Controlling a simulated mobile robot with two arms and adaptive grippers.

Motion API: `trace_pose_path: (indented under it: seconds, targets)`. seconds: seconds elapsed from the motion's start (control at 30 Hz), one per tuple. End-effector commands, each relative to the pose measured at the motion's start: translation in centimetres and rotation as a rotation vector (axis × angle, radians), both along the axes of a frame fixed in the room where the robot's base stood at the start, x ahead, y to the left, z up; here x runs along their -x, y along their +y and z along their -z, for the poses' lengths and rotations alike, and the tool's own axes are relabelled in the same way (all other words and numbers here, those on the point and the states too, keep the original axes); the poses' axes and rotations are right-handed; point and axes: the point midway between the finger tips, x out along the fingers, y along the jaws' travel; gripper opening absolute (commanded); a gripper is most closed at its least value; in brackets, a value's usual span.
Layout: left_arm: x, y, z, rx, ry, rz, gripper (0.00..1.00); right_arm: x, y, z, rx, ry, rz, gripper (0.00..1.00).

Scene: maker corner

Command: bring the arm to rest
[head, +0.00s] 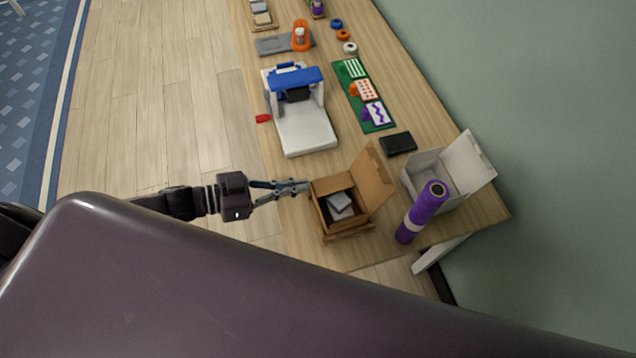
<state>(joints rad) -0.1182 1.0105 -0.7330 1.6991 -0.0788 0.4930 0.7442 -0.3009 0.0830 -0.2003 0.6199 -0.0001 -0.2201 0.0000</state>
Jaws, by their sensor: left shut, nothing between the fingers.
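My left gripper (299,186) comes in from the left and reaches just over the table's front edge. Its fingers are shut and empty, with the tips close to the left wall of an open cardboard box (323,188). I cannot tell whether the tips touch the box. The box lid stands up on its right side, and a grey item (341,203) lies inside. My right gripper is not in view. A large dark part of my own body hides the bottom of the view.
The wooden table (375,157) also bears a white box (469,162), a purple roll (424,210), a black case (398,143), a green mat (379,128) with cards and a white-and-blue machine (305,132). The floor (165,100) left of the table is clear.

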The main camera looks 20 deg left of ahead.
Motion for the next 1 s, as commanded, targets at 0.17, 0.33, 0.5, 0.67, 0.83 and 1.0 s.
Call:
trace_pose_path:
  seconds: [0.17, 0.33, 0.5, 0.67, 0.83, 1.0]
  targets:
    - [1.2, 1.6, -0.4, 0.001, 0.001, 0.000, 0.00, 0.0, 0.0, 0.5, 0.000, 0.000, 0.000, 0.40]
    - [1.5, 2.0, -0.7, 0.001, -0.001, 0.000, 0.00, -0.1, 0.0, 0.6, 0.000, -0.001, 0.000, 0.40]
    - [1.4, 1.9, -0.7, 0.001, -0.002, -0.003, 0.00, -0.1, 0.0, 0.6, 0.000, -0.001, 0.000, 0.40]
    - [0.5, 0.5, -0.4, -0.019, -0.008, -0.061, 0.00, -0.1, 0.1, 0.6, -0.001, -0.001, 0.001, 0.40]
    - [-1.7, -1.7, 0.0, -0.093, 0.000, -0.209, 0.00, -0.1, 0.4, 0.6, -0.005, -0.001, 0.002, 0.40]
    - [-2.9, -2.3, 0.4, -0.191, 0.056, -0.364, 0.00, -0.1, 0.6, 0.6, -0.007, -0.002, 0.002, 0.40]
